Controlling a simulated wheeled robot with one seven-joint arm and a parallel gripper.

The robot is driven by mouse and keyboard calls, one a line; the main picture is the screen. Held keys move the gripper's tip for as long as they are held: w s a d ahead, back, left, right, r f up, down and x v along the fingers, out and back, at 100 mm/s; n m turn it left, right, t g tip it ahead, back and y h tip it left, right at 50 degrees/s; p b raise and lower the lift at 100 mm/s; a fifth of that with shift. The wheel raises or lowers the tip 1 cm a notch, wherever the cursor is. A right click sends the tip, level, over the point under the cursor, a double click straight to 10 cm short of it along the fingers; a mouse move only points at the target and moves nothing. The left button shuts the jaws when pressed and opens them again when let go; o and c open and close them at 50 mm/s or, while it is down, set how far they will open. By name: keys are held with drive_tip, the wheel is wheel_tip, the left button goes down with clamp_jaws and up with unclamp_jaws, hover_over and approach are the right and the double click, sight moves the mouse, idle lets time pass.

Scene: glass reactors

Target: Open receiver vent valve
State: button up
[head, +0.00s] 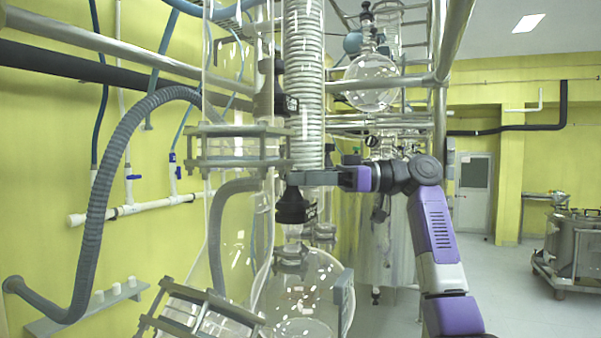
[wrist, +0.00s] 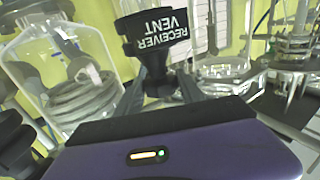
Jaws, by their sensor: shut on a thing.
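The receiver vent valve (wrist: 155,35) is a black knob whose white lettering "RECEIVER VENT" reads upside down in the wrist view. In the head view, a black knob (head: 293,208) hangs just below my gripper (head: 306,178), beside the glass column. My gripper also shows in the wrist view (wrist: 158,88), with one dark finger on each side of the valve's narrow black part. It is shut on the valve. The fingertips' exact contact is partly hidden, and I cannot tell the valve's open or closed position.
A round glass vessel (head: 300,290) stands below the gripper. Metal clamp flanges (head: 238,146) and a ribbed grey hose (head: 100,190) lie to the left. A glass vessel with a coil (wrist: 75,90) is close on the left in the wrist view.

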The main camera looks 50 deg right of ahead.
drive_tip(key=shift+n+g+y, duration=0.5)
drive_tip(key=shift+g, duration=0.1)
drive_tip(key=o, duration=1.4)
